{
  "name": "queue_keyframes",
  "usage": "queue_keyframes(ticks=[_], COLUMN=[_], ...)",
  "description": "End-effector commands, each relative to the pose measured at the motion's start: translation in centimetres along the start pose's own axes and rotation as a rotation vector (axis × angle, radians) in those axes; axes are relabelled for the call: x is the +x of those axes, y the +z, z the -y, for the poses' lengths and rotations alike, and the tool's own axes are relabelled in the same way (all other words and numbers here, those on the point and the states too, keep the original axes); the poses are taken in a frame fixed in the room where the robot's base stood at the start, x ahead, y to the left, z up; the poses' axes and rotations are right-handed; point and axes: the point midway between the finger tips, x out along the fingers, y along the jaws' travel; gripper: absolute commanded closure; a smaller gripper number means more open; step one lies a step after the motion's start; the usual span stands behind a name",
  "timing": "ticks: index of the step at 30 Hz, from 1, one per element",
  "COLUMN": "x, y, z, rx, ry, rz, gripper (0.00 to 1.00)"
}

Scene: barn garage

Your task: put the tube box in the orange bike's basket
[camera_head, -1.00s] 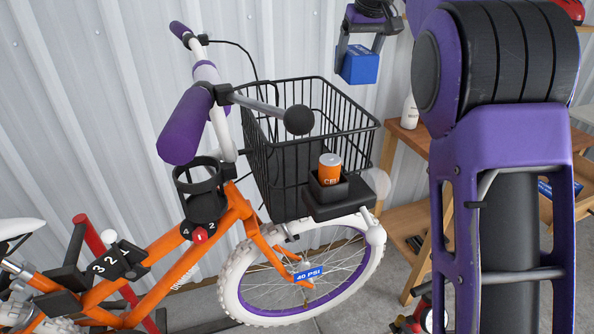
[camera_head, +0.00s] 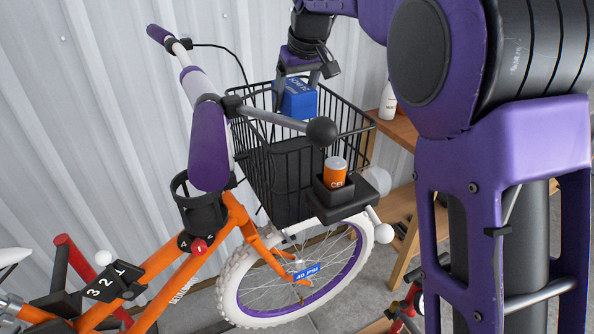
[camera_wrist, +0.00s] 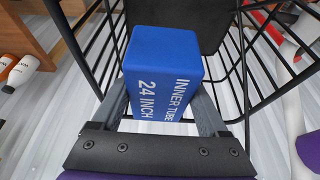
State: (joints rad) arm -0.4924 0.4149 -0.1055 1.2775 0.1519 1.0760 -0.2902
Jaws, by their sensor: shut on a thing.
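The blue tube box (camera_head: 297,103), lettered "INNER TUBE 24 INCH", is held in my gripper (camera_head: 299,84). In the wrist view the box (camera_wrist: 163,62) sits between the two fingers of my gripper (camera_wrist: 165,105). The black wire basket (camera_head: 262,165) is on the front of the orange bike (camera_head: 240,222). In the head view the box is at the basket's far side, around the height of its rim; I cannot tell exactly how deep it is. In the wrist view basket wires (camera_wrist: 88,50) lie around the box.
An orange can (camera_head: 335,170) stands in a black holder (camera_head: 342,199) on the basket's near front side. The handlebar with its purple grip (camera_head: 208,150) crosses left of the basket. A wooden shelf (camera_head: 400,128) with a white bottle (camera_head: 388,102) stands behind at right.

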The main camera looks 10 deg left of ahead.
Motion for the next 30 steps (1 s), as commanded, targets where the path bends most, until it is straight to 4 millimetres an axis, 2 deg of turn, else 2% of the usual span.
queue_keyframes(ticks=[1,5,12,19,25,30], x=[1.2,2.5,6.4,8.2,10.7,10.8], y=[0.4,1.0,2.6,3.2,4.3,4.3], z=[0.0,0.0,0.0,0.0,0.0,0.0], rx=[-0.001,0.0,0.0,0.002,0.0,0.0], ry=[0.001,0.0,0.0,0.0,0.0,0.001], rz=[-0.004,-0.003,-0.003,-0.004,-0.004,-0.007], gripper=[1.0,1.0,1.0,1.0,1.0,1.0])
